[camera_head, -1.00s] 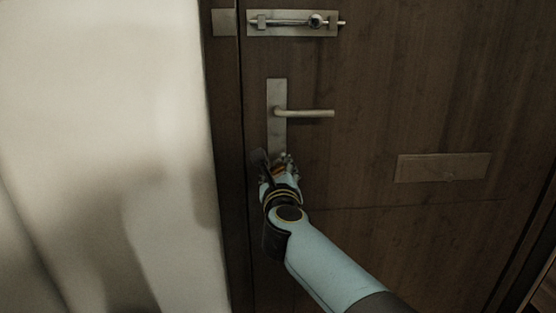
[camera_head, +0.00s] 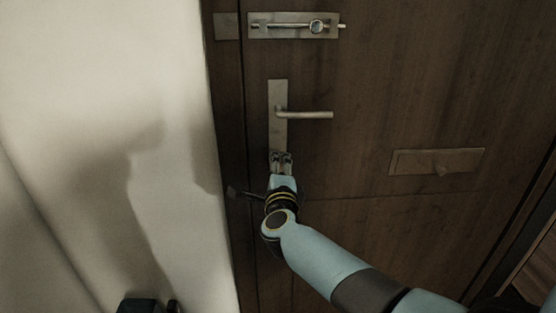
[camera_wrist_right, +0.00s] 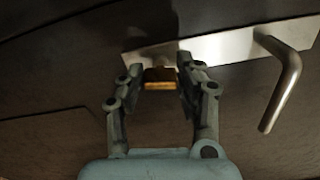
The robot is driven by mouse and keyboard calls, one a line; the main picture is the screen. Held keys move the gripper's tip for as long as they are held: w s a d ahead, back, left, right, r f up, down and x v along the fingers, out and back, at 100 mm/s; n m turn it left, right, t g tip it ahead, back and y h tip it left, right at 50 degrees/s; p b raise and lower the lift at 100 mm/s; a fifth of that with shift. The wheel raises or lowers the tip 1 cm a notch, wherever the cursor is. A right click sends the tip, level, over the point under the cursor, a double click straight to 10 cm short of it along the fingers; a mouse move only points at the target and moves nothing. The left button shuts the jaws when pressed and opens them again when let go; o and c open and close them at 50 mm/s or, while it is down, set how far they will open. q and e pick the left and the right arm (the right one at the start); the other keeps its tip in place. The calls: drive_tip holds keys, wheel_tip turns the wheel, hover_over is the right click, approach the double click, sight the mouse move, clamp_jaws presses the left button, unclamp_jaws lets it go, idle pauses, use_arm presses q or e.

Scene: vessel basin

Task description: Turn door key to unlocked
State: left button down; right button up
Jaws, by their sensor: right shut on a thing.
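The dark wooden door (camera_head: 370,90) fills most of the head view. Its metal lock plate (camera_head: 278,95) carries a lever handle (camera_head: 310,114) that points right and lies level. My right gripper (camera_head: 281,157) is at the lower end of the plate, below the handle. In the right wrist view, the brass-coloured key (camera_wrist_right: 160,78) sits between the two fingertips of the right gripper, and they are shut on it. The key is at the plate's end, and the handle (camera_wrist_right: 283,85) shows to the right there. The gripper hides the key in the head view.
A slide bolt (camera_head: 294,26) is mounted above the handle. A letter slot plate (camera_head: 437,161) is to the right. A pale wall (camera_head: 100,100) stands left of the door frame. A dark object (camera_head: 140,305) shows at the bottom left edge, not clear what.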

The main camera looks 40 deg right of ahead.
drive_tip(key=shift+f+n+p, duration=0.1)
drive_tip(key=shift+n+p, duration=0.45)
drive_tip(key=shift+n, duration=0.45)
drive_tip(key=o, duration=1.1)
drive_tip(key=shift+o, duration=0.2)
drive_tip(key=shift+a, duration=0.1)
drive_tip(key=v, duration=1.2)
